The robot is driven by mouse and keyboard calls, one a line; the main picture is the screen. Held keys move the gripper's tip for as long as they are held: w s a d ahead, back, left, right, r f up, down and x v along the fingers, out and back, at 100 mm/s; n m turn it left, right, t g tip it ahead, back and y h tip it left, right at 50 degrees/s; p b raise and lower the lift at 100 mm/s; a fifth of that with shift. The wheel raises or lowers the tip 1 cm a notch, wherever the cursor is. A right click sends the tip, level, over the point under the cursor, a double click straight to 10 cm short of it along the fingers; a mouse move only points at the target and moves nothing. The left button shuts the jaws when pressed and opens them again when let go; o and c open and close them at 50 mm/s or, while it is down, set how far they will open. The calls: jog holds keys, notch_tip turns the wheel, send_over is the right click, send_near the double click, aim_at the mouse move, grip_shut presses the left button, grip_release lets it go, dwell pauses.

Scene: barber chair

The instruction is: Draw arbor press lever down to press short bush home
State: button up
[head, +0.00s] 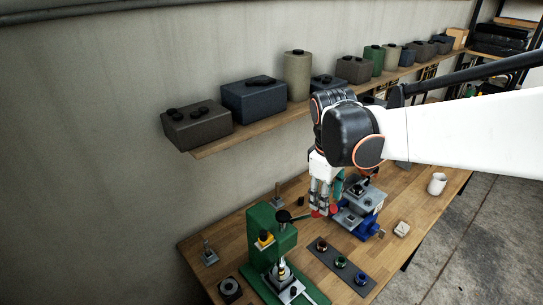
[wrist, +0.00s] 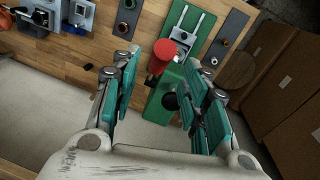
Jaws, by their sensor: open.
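The green arbor press (head: 262,238) stands on the bench, its green body (wrist: 172,92) also in the wrist view. Its lever has a dark knob (head: 283,216) at the hub and a red grip (wrist: 164,50) at the outer end. My gripper (head: 324,208) is open. In the wrist view its teal-padded fingers (wrist: 158,72) stand on either side of the red grip, with gaps on both sides. I cannot tell the depth between grip and fingertips. A small pale part, perhaps the bush (head: 282,271), sits on the press base under the ram; its seating is unclear.
A dark strip with several rings (head: 341,262) lies right of the press. A shelf (head: 262,128) with boxes runs along the wall.

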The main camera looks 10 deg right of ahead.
aim_at(310, 216)
jog(key=shift+w+d+f, duration=0.15)
jog(key=shift+f, duration=1.45)
jog(key=shift+w+d+f, duration=0.15)
jog(key=shift+f, duration=1.4)
grip_shut()
